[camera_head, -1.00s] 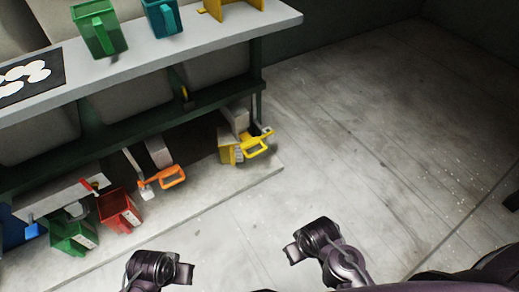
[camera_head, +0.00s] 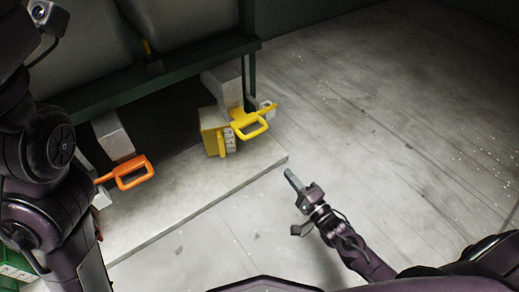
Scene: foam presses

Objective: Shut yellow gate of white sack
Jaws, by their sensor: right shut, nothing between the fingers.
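The yellow gate handle (camera_head: 250,126) is a loop that juts forward from under the bench, beside a grey block (camera_head: 223,86) at the end of the low platform. The white sack behind the bench frame shows as a pale bulging shape (camera_head: 188,18). My right gripper (camera_head: 290,178) is shut and empty, over the floor just off the platform's corner, below and right of the yellow handle and apart from it. My left arm fills the left side of the picture; its gripper is not clearly seen.
A yellow box-like holder (camera_head: 211,135) stands on the platform (camera_head: 190,195) beside the yellow handle. An orange handle (camera_head: 132,173) is farther left. A dark green post (camera_head: 247,60) rises behind the yellow handle. The floor (camera_head: 380,110) to the right is clear.

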